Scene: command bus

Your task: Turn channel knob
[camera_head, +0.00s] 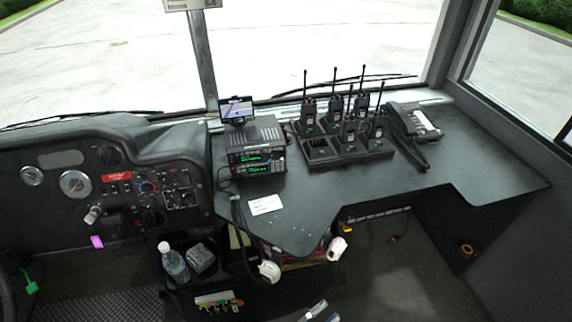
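Two stacked black radios (256,157) with green displays sit on the dark desk, left of the middle. Small knobs on their fronts are too small to tell apart, so I cannot tell which is the channel knob. Several handheld radios with antennas stand in a black charger (345,155) to the right. My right gripper cannot be made out near a white rounded part at the desk's front edge.
A small screen (237,109) stands on the radios. A desk phone (411,121) is at the right. A white card (265,205) lies in front of the radios. The dashboard (120,185) is at the left, with a bottle (175,264) below. The desk's right side is clear.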

